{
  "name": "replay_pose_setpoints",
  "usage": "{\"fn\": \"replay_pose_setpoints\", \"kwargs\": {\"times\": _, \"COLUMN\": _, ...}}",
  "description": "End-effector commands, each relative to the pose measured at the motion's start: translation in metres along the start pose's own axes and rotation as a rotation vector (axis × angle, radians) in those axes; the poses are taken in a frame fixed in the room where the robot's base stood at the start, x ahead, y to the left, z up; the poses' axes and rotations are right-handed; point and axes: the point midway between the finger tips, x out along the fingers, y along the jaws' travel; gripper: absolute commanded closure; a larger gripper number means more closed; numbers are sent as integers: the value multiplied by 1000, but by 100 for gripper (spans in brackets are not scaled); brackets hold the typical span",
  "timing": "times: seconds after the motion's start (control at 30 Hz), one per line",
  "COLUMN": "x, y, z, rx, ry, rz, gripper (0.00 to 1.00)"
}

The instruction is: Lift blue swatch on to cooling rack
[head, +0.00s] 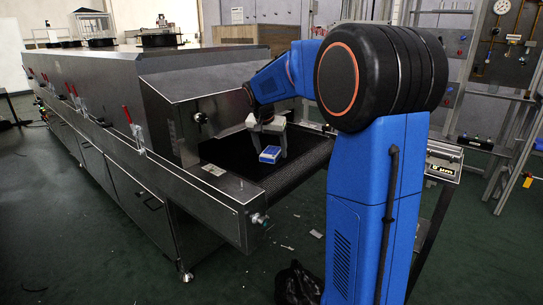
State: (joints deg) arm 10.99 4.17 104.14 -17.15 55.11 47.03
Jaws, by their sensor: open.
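The blue swatch (270,153) is a small blue block with a pale side. It rests on the dark mesh belt (290,177) at the open end of the tunnel dryer. My gripper (268,140) is open and directly above or around the swatch, its fingers pointing down. From this view I cannot tell whether the fingers touch it. My blue arm reaches in from the right and hides part of the belt's far side. I cannot make out the cooling rack with certainty.
The steel dryer housing (95,85) runs off to the left, with red-handled clamps (128,115) along its side. A steel side rail (200,188) borders the belt. A pegboard frame with gauges (502,50) stands at the right. The green floor (120,255) at front left is mostly clear.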

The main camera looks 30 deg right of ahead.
Motion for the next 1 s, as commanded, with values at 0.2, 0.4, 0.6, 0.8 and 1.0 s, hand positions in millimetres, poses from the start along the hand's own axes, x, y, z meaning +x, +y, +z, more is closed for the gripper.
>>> {"fn": "replay_pose_setpoints", "kwargs": {"times": 0.2, "x": 0, "y": 0, "z": 0, "rx": 0, "ry": 0, "rz": 0, "gripper": 30}}
{"fn": "replay_pose_setpoints", "kwargs": {"times": 0.4, "x": 1, "y": 0, "z": 1, "rx": 0, "ry": 0, "rz": 0, "gripper": 30}}
{"fn": "replay_pose_setpoints", "kwargs": {"times": 0.6, "x": 4, "y": 0, "z": 2, "rx": -1, "ry": 0, "rz": 0, "gripper": 30}}
{"fn": "replay_pose_setpoints", "kwargs": {"times": 0.8, "x": 4, "y": 0, "z": 2, "rx": 0, "ry": 0, "rz": 0, "gripper": 73}}
{"fn": "replay_pose_setpoints", "kwargs": {"times": 1.0, "x": 4, "y": 0, "z": 2, "rx": 0, "ry": 0, "rz": 0, "gripper": 78}}
